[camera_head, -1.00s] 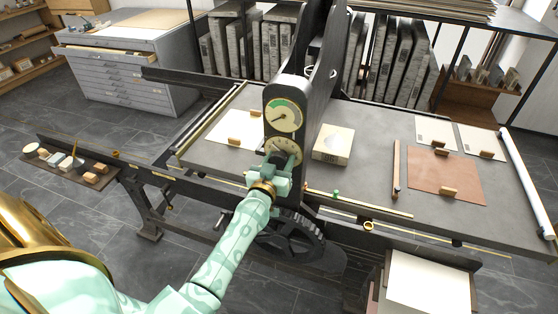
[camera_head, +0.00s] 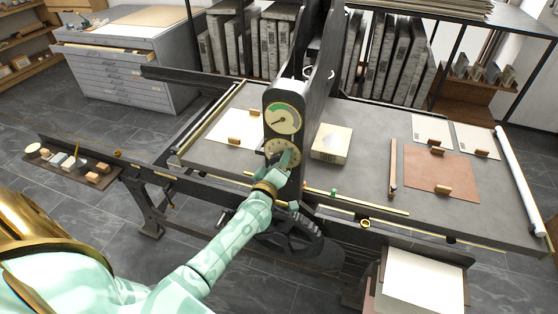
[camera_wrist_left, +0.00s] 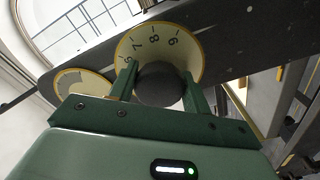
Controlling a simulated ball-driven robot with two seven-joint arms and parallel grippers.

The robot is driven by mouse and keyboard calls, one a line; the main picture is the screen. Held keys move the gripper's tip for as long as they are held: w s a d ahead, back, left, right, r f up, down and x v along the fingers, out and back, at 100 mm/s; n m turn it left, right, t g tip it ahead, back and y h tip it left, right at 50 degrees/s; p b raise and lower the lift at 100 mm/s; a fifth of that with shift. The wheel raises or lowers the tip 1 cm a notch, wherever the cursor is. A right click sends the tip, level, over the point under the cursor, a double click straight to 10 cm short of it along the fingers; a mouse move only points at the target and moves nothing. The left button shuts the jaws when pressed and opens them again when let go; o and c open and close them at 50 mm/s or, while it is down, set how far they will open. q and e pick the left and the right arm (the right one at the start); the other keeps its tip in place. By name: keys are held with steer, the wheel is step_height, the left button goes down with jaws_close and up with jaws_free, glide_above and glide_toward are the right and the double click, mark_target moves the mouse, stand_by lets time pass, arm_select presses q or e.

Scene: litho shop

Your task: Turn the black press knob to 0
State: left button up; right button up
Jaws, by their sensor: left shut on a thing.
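The black press knob (camera_wrist_left: 160,86) shows as a round dark end in the left wrist view, in front of a cream dial (camera_wrist_left: 188,48) with a yellow rim and black numerals. A 7 and an 8 are readable along the dial's upper part; others are unclear or covered. My left gripper (camera_wrist_left: 160,80) has one finger on each side of the knob and is shut on it. In the head view the left gripper (camera_head: 286,160) reaches the dial (camera_head: 272,146) on the press's dark upright and hides the knob. My right gripper is not in view.
A round gauge (camera_head: 283,118) with a needle and green arc sits just above the dial. The grey press bed (camera_head: 365,180) spreads behind, bearing a cream block (camera_head: 332,142) and a brown sheet (camera_head: 440,172). A dark gear wheel (camera_head: 290,238) lies below the gripper.

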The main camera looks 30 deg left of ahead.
arm_select(q)
steer(key=n, duration=0.3)
steer(key=shift+n, duration=2)
steer(key=o, duration=1)
steer(key=shift+c, duration=0.2)
steer(key=p+v, duration=0.1)
steer(key=v, duration=1.5)
steer(key=shift+p, duration=0.4)
steer(key=shift+s+d+r, duration=0.1)
steer(key=shift+s, duration=0.05)
